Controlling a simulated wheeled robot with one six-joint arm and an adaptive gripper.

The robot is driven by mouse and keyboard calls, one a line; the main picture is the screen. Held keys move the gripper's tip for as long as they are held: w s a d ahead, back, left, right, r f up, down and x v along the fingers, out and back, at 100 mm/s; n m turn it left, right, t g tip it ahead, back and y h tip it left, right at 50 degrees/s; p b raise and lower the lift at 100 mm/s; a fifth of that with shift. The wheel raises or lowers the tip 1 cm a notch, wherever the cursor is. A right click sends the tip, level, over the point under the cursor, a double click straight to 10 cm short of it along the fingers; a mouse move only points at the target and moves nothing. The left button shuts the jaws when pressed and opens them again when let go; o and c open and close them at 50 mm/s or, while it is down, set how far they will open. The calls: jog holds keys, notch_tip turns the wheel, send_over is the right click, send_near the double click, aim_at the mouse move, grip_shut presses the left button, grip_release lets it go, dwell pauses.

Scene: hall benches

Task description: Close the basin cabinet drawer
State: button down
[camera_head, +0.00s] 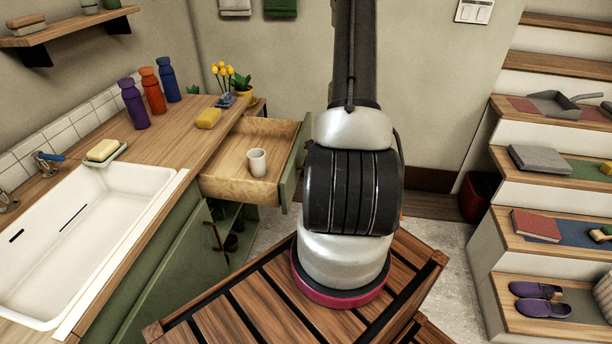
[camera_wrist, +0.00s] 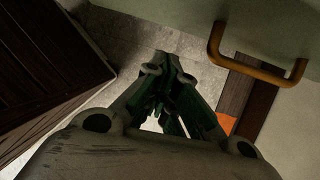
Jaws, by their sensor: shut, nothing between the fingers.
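The basin cabinet drawer (camera_head: 225,168) stands pulled out below the wooden counter in the head view. Its bare wood inside holds a white cup (camera_head: 257,162). The green drawer front (camera_head: 291,165) shows edge-on, partly covered by my arm. In the wrist view, a pale green panel (camera_wrist: 280,25) with a curved wooden handle (camera_wrist: 256,67) fills the upper right; it looks like the drawer front. My gripper (camera_wrist: 162,72) is shut and empty, left of the handle and apart from it in the picture. In the head view my arm hides the gripper.
A white sink (camera_head: 90,235) is set in the counter at left, with bottles (camera_head: 153,92) and a yellow sponge (camera_head: 208,118) on the counter. Wooden steps (camera_head: 555,190) holding several items rise at right. A red bin (camera_head: 478,196) stands near them.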

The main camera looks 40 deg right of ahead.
jog(key=shift+w+a+r, duration=0.1)
jog(key=shift+w+a, duration=0.45)
jog(key=shift+w, duration=0.2)
jog(key=shift+w+a+r, duration=0.1)
jog(key=shift+w+a, duration=0.45)
jog(key=shift+w, duration=0.15)
